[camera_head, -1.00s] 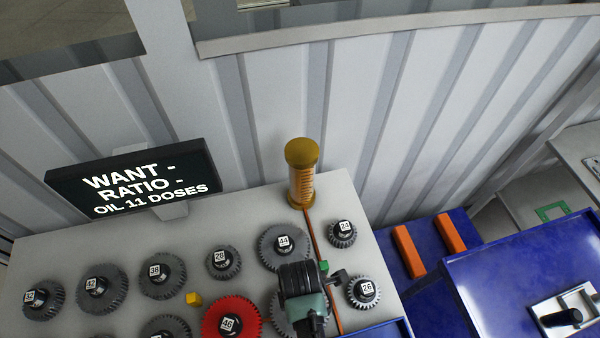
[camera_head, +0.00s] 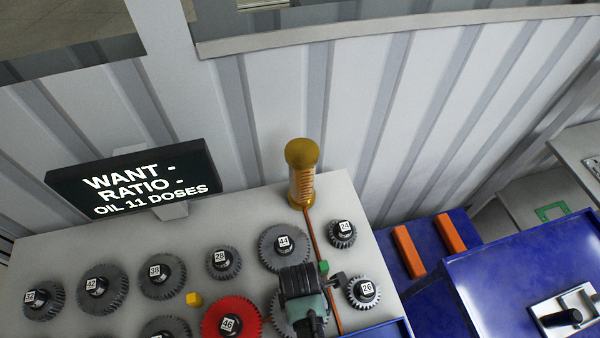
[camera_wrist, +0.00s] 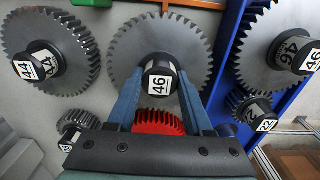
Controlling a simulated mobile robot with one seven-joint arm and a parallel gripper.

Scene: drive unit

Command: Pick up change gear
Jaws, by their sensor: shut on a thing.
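My gripper (camera_wrist: 160,92) is shut on the black hub of a large grey gear (camera_wrist: 125,45) labelled 46 in the wrist view. One blue-grey finger is on each side of the hub. In the head view my gripper (camera_head: 308,312) is at the right part of the bench, and its dark body covers much of the grey gear below it. I cannot tell whether that gear rests on the bench or is lifted. A red gear (camera_head: 232,318), also labelled 46, lies just left of it. A red toothed edge (camera_wrist: 158,122) shows between the fingers.
Other grey gears stand close by: 44 (camera_head: 283,262), 24 (camera_head: 341,234), 26 (camera_head: 364,291) and 28 (camera_head: 223,263). An oil cylinder (camera_head: 302,175) stands behind, with a thin rod near my gripper. Blue trays (camera_head: 520,260) are at right.

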